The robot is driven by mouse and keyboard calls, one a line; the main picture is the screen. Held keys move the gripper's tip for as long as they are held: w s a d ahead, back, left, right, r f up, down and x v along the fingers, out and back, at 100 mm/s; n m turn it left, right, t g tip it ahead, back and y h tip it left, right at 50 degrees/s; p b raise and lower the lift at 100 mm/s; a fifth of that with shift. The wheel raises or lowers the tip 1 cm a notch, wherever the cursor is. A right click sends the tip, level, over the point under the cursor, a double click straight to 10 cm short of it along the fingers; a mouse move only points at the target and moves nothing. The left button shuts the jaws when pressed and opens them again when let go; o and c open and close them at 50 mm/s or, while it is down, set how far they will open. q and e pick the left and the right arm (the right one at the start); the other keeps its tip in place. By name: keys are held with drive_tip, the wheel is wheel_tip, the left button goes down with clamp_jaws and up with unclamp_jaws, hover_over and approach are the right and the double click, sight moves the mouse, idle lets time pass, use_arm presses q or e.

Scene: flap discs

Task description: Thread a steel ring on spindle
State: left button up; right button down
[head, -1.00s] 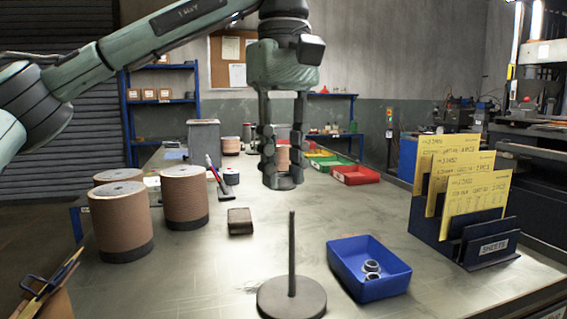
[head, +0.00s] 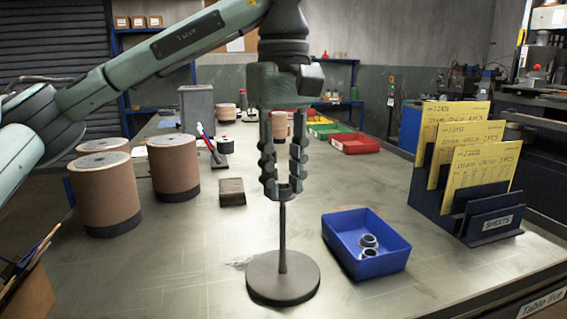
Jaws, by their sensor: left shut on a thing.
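My left gripper (head: 283,190) points straight down and is shut on a steel ring (head: 287,193), which sits low between its fingertips. The spindle (head: 282,240) is a thin dark upright rod on a round grey base (head: 283,280). The fingertips and ring are right at the rod's top, in line with it. The rod's tip is hidden there, so I cannot tell whether the ring is around it or just above it. Two more steel rings (head: 369,246) lie in the blue bin (head: 342,250) right of the spindle. My right gripper is not in view.
Brown flap-disc rolls (head: 173,168) stand at the left, with a small dark block (head: 232,191) nearer the spindle. A blue sheet rack (head: 440,205) with yellow cards stands at the right. Red (head: 355,143) and green bins sit farther back. The table around the spindle base is clear.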

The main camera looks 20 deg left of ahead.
use_arm(q)
hover_over(284, 272)
drive_tip(key=shift+w+f, duration=0.1)
drive_tip(key=shift+f, duration=5.2)
drive_tip(key=o, duration=0.8)
drive_tip(key=shift+f, duration=0.1)
drive_tip(key=shift+o, duration=0.2)
wheel_tip(284, 272, up, 12)
drive_tip(key=shift+r, duration=0.1)
drive_tip(key=shift+r, duration=1.2)
